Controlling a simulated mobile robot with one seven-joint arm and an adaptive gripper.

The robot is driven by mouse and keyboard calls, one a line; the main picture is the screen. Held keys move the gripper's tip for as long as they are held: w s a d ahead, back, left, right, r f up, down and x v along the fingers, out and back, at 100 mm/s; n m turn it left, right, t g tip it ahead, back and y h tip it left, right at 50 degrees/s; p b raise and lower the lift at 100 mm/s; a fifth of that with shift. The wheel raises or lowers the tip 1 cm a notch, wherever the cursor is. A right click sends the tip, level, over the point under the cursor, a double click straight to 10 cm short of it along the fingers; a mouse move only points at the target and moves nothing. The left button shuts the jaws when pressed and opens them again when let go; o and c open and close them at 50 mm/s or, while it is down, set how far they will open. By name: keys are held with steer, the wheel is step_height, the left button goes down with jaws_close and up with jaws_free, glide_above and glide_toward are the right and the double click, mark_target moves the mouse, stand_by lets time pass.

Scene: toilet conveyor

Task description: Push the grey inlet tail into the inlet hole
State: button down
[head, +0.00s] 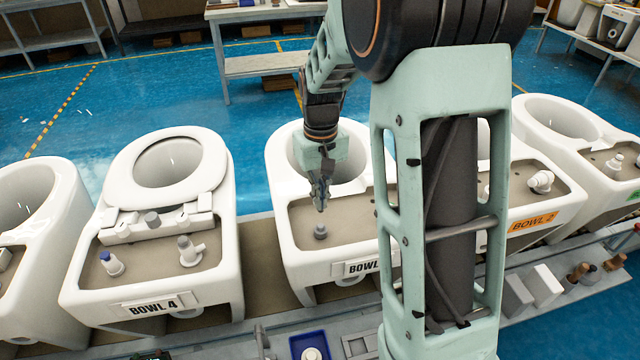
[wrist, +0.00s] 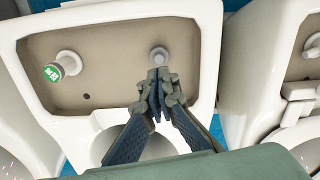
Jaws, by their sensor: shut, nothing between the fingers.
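The grey inlet tail (head: 320,231) stands upright on the grey-brown deck of the middle toilet bowl (head: 290,190). It also shows in the wrist view (wrist: 159,56), just beyond my fingertips. How deep it sits in the inlet hole cannot be told, as the tail covers the hole. My gripper (head: 320,197) is shut and empty, pointing down above the tail. In the wrist view my fingertips (wrist: 160,84) come close to the tail's near side; contact cannot be told. A small dark open hole (wrist: 86,97) shows elsewhere in the deck.
A white fitting with a green cap (wrist: 62,66) stands on the same deck. Bowl 4 (head: 225,250) with its seat is on the left, Bowl 2 (head: 560,210) on the right. A blue tray (head: 298,346) lies in front. My arm hides part of the middle bowl.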

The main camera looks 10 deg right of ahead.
mark_target(321, 225)
steer(key=shift+f, duration=0.4)
steer(key=shift+f+b, duration=2.2)
steer(key=shift+f, duration=0.55)
steer(key=shift+f+b, duration=0.3)
steer(key=shift+f, duration=0.1)
